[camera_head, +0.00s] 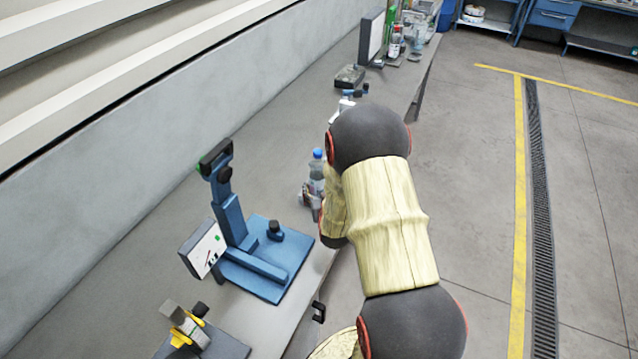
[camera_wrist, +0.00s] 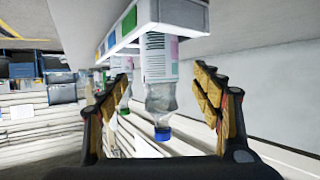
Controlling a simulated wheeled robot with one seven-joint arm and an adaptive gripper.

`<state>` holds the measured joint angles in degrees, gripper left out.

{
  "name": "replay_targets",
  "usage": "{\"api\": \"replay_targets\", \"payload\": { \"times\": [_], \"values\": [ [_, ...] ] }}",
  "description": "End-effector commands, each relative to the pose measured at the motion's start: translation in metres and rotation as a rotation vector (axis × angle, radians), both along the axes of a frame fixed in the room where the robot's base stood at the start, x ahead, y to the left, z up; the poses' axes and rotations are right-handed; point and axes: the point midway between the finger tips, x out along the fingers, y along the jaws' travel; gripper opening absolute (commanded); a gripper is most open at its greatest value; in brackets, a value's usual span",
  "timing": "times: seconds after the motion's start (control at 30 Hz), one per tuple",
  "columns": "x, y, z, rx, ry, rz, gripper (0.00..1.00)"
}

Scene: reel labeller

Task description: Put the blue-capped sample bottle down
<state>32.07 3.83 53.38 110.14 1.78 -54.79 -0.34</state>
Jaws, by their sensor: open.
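The blue-capped sample bottle (camera_head: 317,172) stands upright near the bench's right edge in the head view, partly hidden by my arm. In the wrist view, which appears upside down, the clear bottle (camera_wrist: 160,70) has a printed label and its blue cap points down in the picture. Its base end meets a white-edged piece with coloured squares (camera_wrist: 176,12). My gripper (camera_wrist: 160,98) is open, with one padded finger on each side of the bottle and visible gaps on both sides. In the head view my gripper (camera_head: 308,195) is mostly hidden.
A blue stand with a small display (camera_head: 232,225) is on the bench (camera_head: 130,240) beside the bottle. A dark device with yellow parts (camera_head: 190,330) lies nearer. A monitor (camera_head: 372,38) and several bottles stand farther along. In the wrist view, a green-capped bottle (camera_wrist: 124,95) shows behind the left finger.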

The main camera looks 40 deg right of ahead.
Motion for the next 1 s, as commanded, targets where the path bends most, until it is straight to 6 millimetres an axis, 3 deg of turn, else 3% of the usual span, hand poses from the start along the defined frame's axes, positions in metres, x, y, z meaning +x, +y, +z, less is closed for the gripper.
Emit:
{"api": "replay_targets", "payload": {
  "times": [0.27, 0.47, 0.57, 0.73, 0.87, 1.0],
  "values": [
    [-0.027, 0.018, 0.014, 0.000, 0.000, 0.000, 0.65],
    [-0.018, 0.032, 0.034, 0.014, 0.018, 0.031, 0.65],
    [-0.004, 0.056, 0.062, 0.041, 0.059, 0.080, 0.65],
    [0.004, 0.117, 0.122, 0.097, 0.162, 0.186, 0.65],
    [-0.012, 0.168, 0.166, 0.132, 0.249, 0.266, 0.65],
    [-0.049, 0.221, 0.208, 0.161, 0.347, 0.352, 0.65]
  ]
}}
